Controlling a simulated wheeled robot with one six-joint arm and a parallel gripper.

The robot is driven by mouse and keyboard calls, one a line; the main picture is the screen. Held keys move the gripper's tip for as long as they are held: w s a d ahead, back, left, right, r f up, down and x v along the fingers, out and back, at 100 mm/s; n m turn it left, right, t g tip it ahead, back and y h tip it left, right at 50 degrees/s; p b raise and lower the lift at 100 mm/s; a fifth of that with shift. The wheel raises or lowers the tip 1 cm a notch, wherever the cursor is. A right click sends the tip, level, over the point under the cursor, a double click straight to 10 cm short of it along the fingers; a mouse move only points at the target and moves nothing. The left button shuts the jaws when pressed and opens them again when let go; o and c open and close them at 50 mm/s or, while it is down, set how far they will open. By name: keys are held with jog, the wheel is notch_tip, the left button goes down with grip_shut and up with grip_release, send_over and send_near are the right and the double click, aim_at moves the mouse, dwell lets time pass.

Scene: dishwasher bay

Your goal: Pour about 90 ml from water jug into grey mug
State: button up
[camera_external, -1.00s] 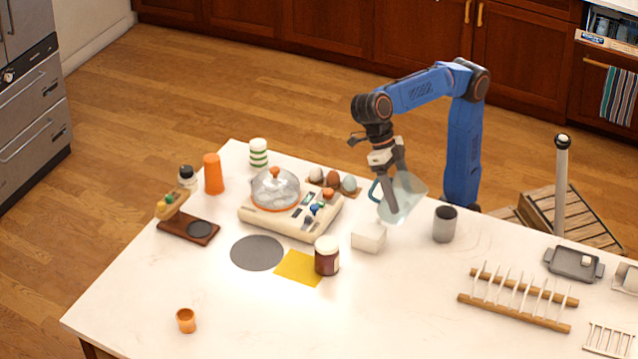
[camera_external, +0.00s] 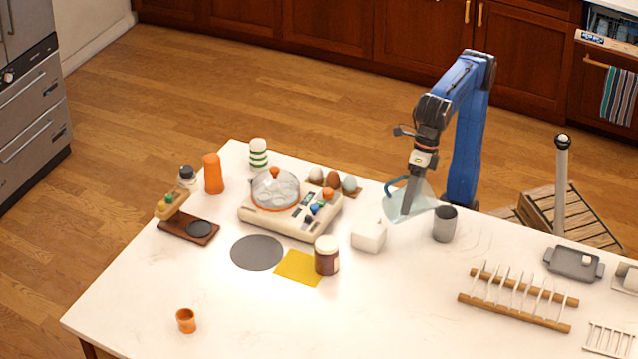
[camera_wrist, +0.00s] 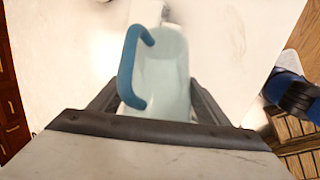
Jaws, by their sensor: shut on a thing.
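The water jug (camera_external: 408,205) is pale, see-through and blue-handled. It is tilted to the right in the outside view, its right end close to the grey mug's rim. My gripper (camera_external: 406,212) is shut on the jug and holds it above the counter. The jug (camera_wrist: 165,75) also shows in the wrist view, between my gripper's fingers (camera_wrist: 157,100), with its blue handle toward the left. The grey mug (camera_external: 444,226) stands upright on the counter just right of the jug. I cannot make out any stream or the water level in the mug.
A white block (camera_external: 368,237) stands left of the jug. A dark jar (camera_external: 327,257) and an egg cooker (camera_external: 285,214) are farther left. A wooden rack (camera_external: 515,302) lies to the right. The front middle of the counter is clear.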

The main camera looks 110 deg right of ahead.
jog(key=shift+s+a+r+n+t+h+p, duration=0.15)
jog(key=shift+s+r+t+h+p, duration=0.1)
jog(key=shift+r+t+p, duration=0.4)
jog(key=shift+s+a+r+n+t+h+p, duration=0.15)
jog(key=shift+s+r+t+h+p, duration=0.2)
jog(key=shift+t+p, duration=0.45)
dwell(1.1)
jog(key=shift+s+a+r+t+p, duration=0.15)
jog(key=shift+s+r+t+p, duration=0.3)
jog(key=shift+t+p, duration=0.25)
dwell(1.2)
jog(key=shift+w+d+f+g, duration=0.3)
jog(key=shift+w+g, duration=0.35)
jog(key=shift+w+d+f+g+y+b, duration=0.1)
jog(key=shift+w+f+g+y+b, duration=0.2)
jog(key=shift+f+g, duration=0.4)
jog(key=shift+w+d+f+g+y+b, duration=0.1)
jog(key=shift+w+f+g+y+b, duration=0.15)
jog(key=shift+f+g, duration=0.4)
jog(key=shift+r+g+y, duration=0.35)
jog(key=shift+g, duration=0.3)
jog(key=shift+w+m+g+b, duration=0.1)
jog(key=shift+m+g+b, duration=0.2)
jog(key=shift+m, duration=0.1)
